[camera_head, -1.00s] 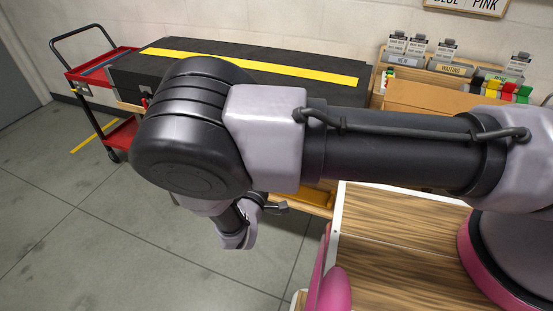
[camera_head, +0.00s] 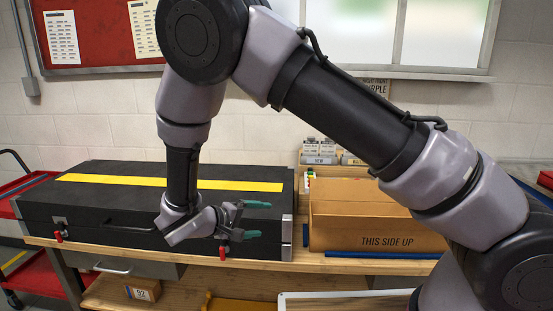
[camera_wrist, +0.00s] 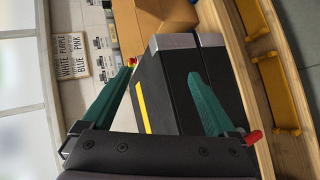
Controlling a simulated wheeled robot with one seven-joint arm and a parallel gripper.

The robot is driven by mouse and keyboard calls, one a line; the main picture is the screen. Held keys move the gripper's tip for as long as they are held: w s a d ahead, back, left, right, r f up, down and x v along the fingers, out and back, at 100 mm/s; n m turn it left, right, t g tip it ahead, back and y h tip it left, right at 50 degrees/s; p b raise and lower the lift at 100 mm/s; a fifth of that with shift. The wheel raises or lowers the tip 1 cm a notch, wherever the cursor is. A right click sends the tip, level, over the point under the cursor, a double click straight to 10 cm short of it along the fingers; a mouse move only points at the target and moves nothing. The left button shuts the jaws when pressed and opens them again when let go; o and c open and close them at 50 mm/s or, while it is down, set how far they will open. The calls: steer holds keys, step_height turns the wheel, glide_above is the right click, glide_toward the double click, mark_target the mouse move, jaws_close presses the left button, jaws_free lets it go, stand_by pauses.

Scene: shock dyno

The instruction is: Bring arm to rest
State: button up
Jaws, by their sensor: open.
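My gripper (camera_head: 262,220) is at the end of my arm, in front of the right end of a black case. Its two green fingers are spread apart and nothing is between them. In the wrist view my gripper (camera_wrist: 155,100) also shows open, with the black case (camera_wrist: 172,90) seen beyond the fingers. My arm is bent, with its elbow high at the top of the head view and the forearm hanging down to the wrist.
The black case (camera_head: 110,209) with a yellow stripe lies on a wooden bench (camera_head: 330,265). A cardboard box (camera_head: 365,225) marked "THIS SIDE UP" stands right of it. A red cart (camera_head: 35,270) is at left. A small box (camera_head: 143,289) sits on the lower shelf.

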steer(key=d+r+m+g+y, duration=0.5)
steer(key=d+r+m+g, duration=0.25)
steer(key=d+r, duration=1.1)
steer(key=s+d+r+m+t+y, duration=0.2)
steer(key=s+d+r+y, duration=0.1)
steer(key=s+d+r, duration=0.2)
steer(key=s+d+r+m+t+y, duration=0.3)
steer(key=s+d+r, duration=0.2)
steer(key=r, duration=0.5)
steer(key=shift+s+d, duration=0.2)
steer(key=shift+d, duration=0.7)
steer(key=shift+r+t, duration=0.1)
steer(key=shift+t, duration=0.15)
